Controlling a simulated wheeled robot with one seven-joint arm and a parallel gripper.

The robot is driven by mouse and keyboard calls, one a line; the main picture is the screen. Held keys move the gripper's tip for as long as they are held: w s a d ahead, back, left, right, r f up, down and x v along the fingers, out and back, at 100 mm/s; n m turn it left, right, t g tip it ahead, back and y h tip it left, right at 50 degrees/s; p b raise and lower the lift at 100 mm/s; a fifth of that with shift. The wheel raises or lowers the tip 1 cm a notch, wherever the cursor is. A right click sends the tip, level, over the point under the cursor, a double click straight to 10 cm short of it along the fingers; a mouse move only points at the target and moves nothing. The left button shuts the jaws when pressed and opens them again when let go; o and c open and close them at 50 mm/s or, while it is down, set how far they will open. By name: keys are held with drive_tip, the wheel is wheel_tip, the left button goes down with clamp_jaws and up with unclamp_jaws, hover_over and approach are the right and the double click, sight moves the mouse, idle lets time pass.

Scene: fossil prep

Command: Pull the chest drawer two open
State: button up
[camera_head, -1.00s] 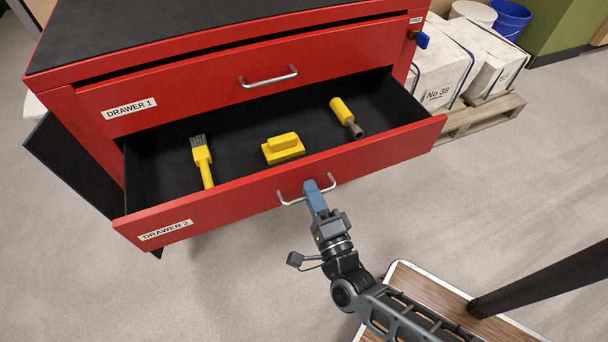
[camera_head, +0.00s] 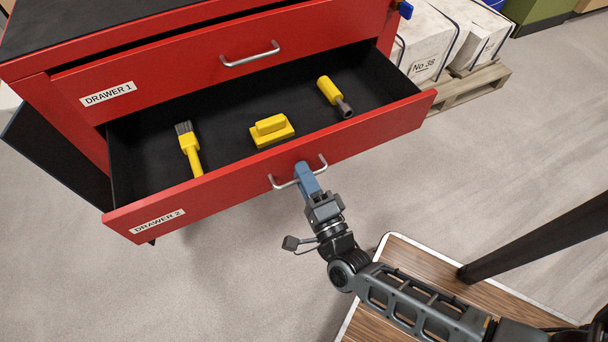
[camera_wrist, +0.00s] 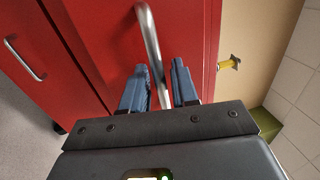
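Chest drawer two (camera_head: 230,192), red with a white "DRAWER 2" label, stands pulled well out of the red chest, its black inside showing. Its silver bar handle (camera_head: 275,184) is on the middle of the front. My gripper (camera_head: 304,172) is at this handle, blue fingers on either side of the bar. In the wrist view the handle (camera_wrist: 147,28) runs between the two fingers (camera_wrist: 159,85), which look closed around it; the exact contact is hard to see. Inside the drawer lie a yellow-handled brush (camera_head: 190,150), a yellow block-shaped tool (camera_head: 271,130) and a yellow-handled tool with a dark tip (camera_head: 333,95).
Drawer one (camera_head: 180,82), above, looks shut, with its own handle (camera_head: 250,55). White blocks (camera_head: 425,45) on a wooden pallet (camera_head: 470,87) stand right of the chest. A wood-topped surface (camera_head: 400,260) is at lower right. Grey floor in front of the drawer is clear.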

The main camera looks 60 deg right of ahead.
drive_tip(key=v, duration=0.7)
drive_tip(key=shift+s+a, duration=0.25)
drive_tip(key=shift+s, duration=0.05)
drive_tip(key=shift+f, duration=0.1)
drive_tip(key=s+a+r+n+g+y, duration=0.1)
drive_tip(key=s+a+r+n+y, duration=0.1)
drive_tip(key=s+r+n+y, duration=0.4)
drive_tip(key=s+a+r+n+y, duration=0.1)
drive_tip(key=s+a+r+n, duration=0.1)
drive_tip(key=r+n, duration=0.7)
drive_tip(key=s+a+r+n+g+y, duration=0.15)
drive_tip(key=s+r+n+y, duration=0.3)
drive_tip(key=n, duration=0.55)
wheel_tip(320, 180, up, 17)
drive_tip(key=p, duration=1.7)
drive_tip(key=shift+w+a, duration=0.25)
drive_tip(key=shift+a, duration=0.05)
